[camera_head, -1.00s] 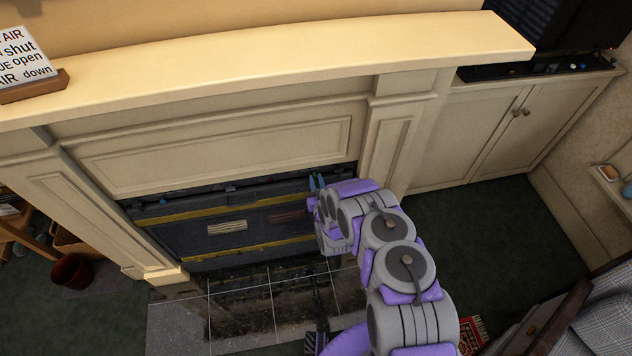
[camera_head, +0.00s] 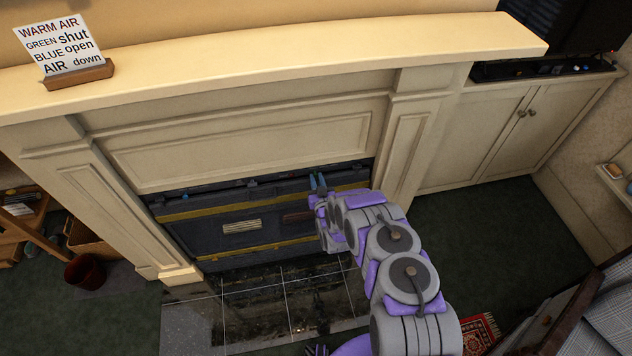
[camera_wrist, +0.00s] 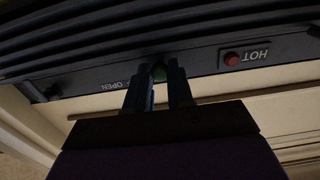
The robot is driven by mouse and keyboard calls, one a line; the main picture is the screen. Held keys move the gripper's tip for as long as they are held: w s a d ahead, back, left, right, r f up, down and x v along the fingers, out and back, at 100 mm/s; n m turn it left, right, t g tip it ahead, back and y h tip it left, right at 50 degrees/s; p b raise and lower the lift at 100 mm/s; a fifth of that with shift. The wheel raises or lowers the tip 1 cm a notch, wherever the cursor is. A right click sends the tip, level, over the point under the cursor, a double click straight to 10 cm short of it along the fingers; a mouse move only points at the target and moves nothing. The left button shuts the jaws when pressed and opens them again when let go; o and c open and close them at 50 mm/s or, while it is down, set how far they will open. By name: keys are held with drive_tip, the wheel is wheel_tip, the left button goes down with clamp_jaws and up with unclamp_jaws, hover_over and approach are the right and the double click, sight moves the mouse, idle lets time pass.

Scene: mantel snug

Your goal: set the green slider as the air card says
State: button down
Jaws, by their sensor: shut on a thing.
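The air card (camera_head: 62,45) stands in a wooden holder on the mantel at the upper left in the head view. It reads "WARM AIR, GREEN shut, BLUE open, AIR down". My gripper (camera_head: 318,183) is at the top right of the dark stove front (camera_head: 195,235). In the wrist view my gripper (camera_wrist: 158,88) is shut on the green slider (camera_wrist: 159,73), of which only a small part shows between the fingers. An upside-down "OPEN" label (camera_wrist: 116,86) lies just left of the fingers. The slider's other end label is not visible.
In the wrist view a red button (camera_wrist: 232,58) beside an upside-down "HOT" label sits right of the fingers. Dark slats (camera_wrist: 120,25) run along the picture's top. The mantel shelf (camera_head: 300,62) overhangs the stove. A dark red bin (camera_head: 85,271) stands at left.

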drive_tip(key=c, duration=1.4)
unclamp_jaws()
drive_tip(key=shift+d+f, duration=0.1)
drive_tip(key=shift+o, duration=0.5)
drive_tip(key=shift+s+d, duration=0.1)
drive_tip(key=o, duration=0.3)
drive_tip(key=shift+a, duration=0.6)
drive_tip(key=shift+d, duration=0.55)
drive_tip(key=shift+p+v, duration=2.8)
drive_tip(key=shift+v, duration=5.85)
